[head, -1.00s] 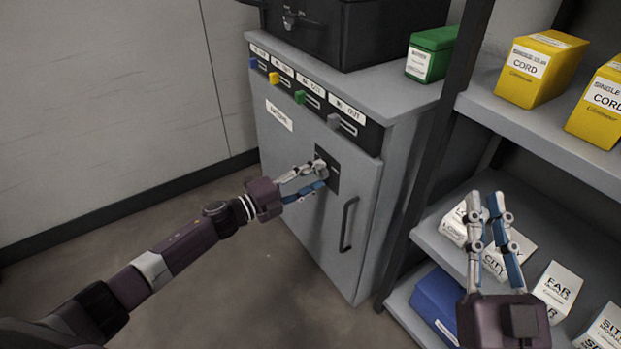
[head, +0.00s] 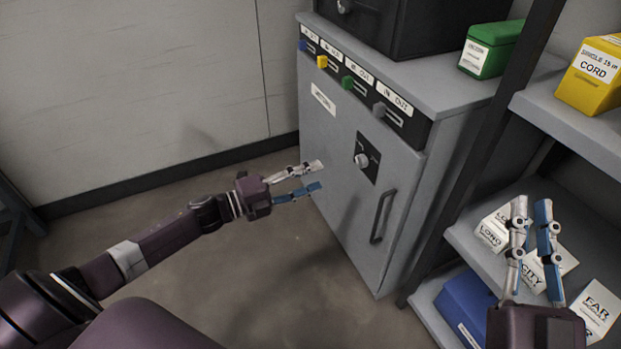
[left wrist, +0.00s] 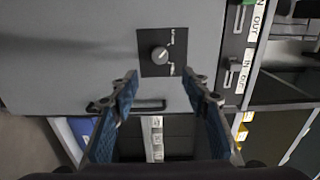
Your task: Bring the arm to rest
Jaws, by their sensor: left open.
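My left gripper (head: 318,178) is open and empty in the head view, in front of the grey cabinet (head: 335,190) and apart from it. The cabinet's round knob (head: 361,160) sits on a dark plate left of the door handle (head: 382,216). In the left wrist view the knob (left wrist: 159,53) shows beyond and between the two open fingertips (left wrist: 160,80). My right gripper (head: 531,205) is at the lower right of the head view, in front of the shelf, fingers pointing up with a narrow gap between them and nothing visible in it.
Coloured sliders (head: 347,83) line the cabinet's top edge. A black case (head: 400,40) and a green box (head: 490,50) stand on top. The shelf (head: 570,120) at right holds a yellow box (head: 595,75), white packs and a blue bin (head: 465,305). Floor left of the cabinet is clear.

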